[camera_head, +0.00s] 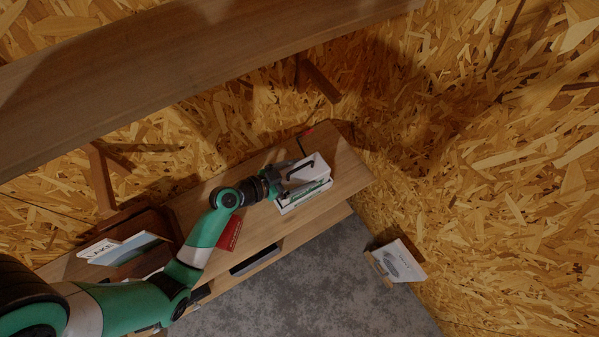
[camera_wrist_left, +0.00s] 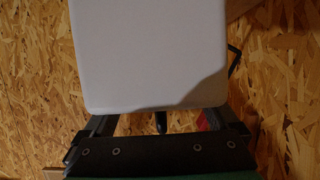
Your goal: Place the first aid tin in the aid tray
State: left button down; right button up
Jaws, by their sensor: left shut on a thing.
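My left gripper (camera_head: 281,181) reaches in from the left over the far end of the plank bench (camera_head: 350,172). It is shut on a white box with a dark handle, which I take to be the first aid tin (camera_head: 318,168). In the left wrist view the tin (camera_wrist_left: 150,55) is a plain white face filling the space beyond my left gripper (camera_wrist_left: 160,122). A pale tray (camera_head: 289,209) with a green strip lies right at the tin's near side. I cannot tell whether the tin touches it. My right gripper is not in view.
A red object (camera_head: 229,235) lies on the bench left of the gripper. A sign-like white and blue board (camera_head: 122,249) stands further left. A small red item (camera_head: 306,132) is at the back edge. A white box (camera_head: 400,261) sits lower right, off the bench.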

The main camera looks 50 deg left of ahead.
aim_at(285, 181)
pick_arm(q)
grip_release()
jog(key=shift+f, duration=0.1)
jog(key=v, duration=0.5)
jog(key=shift+a+p, duration=0.1)
jog(key=shift+p, duration=0.3)
jog(key=d+p+v, duration=0.1)
jog(key=p+v, duration=0.5)
jog(key=p, duration=0.2)
jog(key=shift+s+a+r, duration=0.2)
jog(key=shift+s+a, duration=0.05)
jog(key=shift+a, duration=0.2)
